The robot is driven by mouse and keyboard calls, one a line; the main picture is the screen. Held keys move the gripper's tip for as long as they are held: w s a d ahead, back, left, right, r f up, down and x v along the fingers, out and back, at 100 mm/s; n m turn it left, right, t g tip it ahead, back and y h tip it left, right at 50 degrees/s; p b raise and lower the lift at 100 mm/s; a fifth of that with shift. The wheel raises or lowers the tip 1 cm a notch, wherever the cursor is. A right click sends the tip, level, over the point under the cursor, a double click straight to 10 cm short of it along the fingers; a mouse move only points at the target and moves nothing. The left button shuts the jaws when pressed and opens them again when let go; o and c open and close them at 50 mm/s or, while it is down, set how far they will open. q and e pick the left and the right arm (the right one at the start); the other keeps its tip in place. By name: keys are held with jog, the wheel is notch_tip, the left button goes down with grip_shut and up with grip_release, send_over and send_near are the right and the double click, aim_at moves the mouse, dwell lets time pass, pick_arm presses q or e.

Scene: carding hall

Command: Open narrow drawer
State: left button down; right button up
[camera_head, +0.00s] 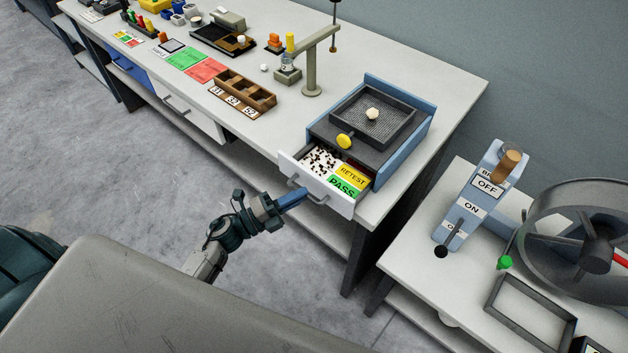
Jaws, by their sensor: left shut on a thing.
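A white-fronted drawer (340,203) is pulled out from the bench edge, below the blue-sided unit (424,128). In it lie a white, dark-speckled patch (322,161), a yellow RETEST label (353,171) and a green PASS label (342,187). Its grey bar handle (318,200) is on the front. My left gripper (292,199), with blue fingers, is shut on the handle's left part; the fingers partly hide it. A wider white drawer (188,116) with a handle and a blue drawer (131,74) to its left both look closed. My right gripper is not in view.
The white bench top (300,125) bears a wooden divided tray (246,93), a small stand (312,75) and a dark mesh tray (373,120). A lower table at right holds a blue switch box (467,206) and a large drum (580,230). The floor in front is clear.

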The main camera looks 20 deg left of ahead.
pick_arm(q)
jog(key=s+a, duration=0.2)
jog(key=s, duration=0.4)
jog(key=shift+s+a+b, duration=0.2)
jog(key=shift+s+b, duration=0.1)
jog(key=shift+b, duration=0.1)
jog(key=c, duration=1.5)
grip_release()
jog(key=shift+b+v, duration=1.55)
jog(key=shift+v, duration=3.85)
jog(key=shift+f, duration=0.1)
